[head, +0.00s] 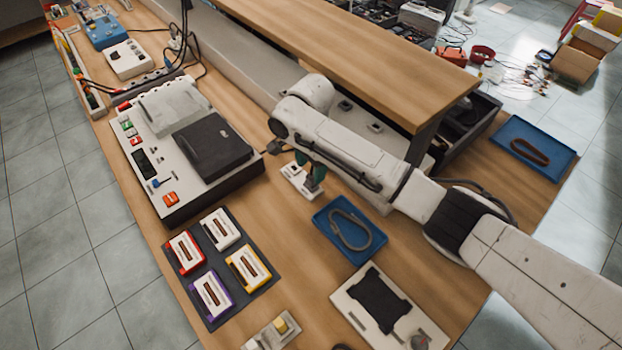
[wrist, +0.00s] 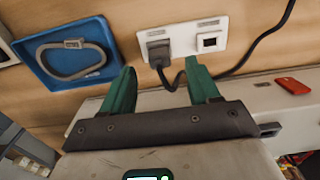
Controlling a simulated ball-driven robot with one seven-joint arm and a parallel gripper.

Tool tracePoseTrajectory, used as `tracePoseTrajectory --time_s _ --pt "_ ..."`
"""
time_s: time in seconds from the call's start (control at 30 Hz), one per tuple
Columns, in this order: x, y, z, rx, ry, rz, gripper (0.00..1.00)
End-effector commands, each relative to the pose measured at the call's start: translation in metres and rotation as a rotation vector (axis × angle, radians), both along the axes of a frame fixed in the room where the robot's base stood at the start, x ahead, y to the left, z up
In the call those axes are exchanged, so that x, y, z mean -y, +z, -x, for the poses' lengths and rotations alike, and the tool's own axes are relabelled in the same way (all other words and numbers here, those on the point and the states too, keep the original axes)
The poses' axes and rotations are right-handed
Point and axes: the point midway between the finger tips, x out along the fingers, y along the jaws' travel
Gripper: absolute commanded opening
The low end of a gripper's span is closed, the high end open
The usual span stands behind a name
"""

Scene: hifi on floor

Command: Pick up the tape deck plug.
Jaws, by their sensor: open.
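A dark plug (wrist: 159,53) sits in the left socket of a white socket plate (wrist: 183,33) on the wooden bench. Its black cable drops between my fingers, passes behind the right one and runs off to the upper right. My gripper (wrist: 161,70) is open with green fingers, pointing at the plate. The plug lies just beyond the fingertips, roughly between them, and nothing is gripped. In the head view the socket plate (head: 294,182) is partly behind my gripper (head: 314,183), and I cannot make out the plug there.
A grey deck with a black lid (head: 212,147) stands left of the plate. A blue tray (head: 325,213) with a grey cable loop is close to the right. Four-coloured cassettes lie on a dark mat (head: 222,260). A raised wooden shelf (head: 370,60) stands behind.

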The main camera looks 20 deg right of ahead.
Motion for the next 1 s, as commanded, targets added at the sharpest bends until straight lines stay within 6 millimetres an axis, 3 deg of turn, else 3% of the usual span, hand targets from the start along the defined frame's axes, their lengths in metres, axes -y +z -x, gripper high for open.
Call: tracePoseTrajectory --time_s 0.3,0.63,1.0 --pt "0.002 -0.040 -0.001 -0.001 0.000 0.003 0.61" --pt "0.002 -0.048 -0.001 0.000 0.000 0.001 0.61" --pt "0.002 -0.048 -0.001 0.000 0.000 0.001 0.25"
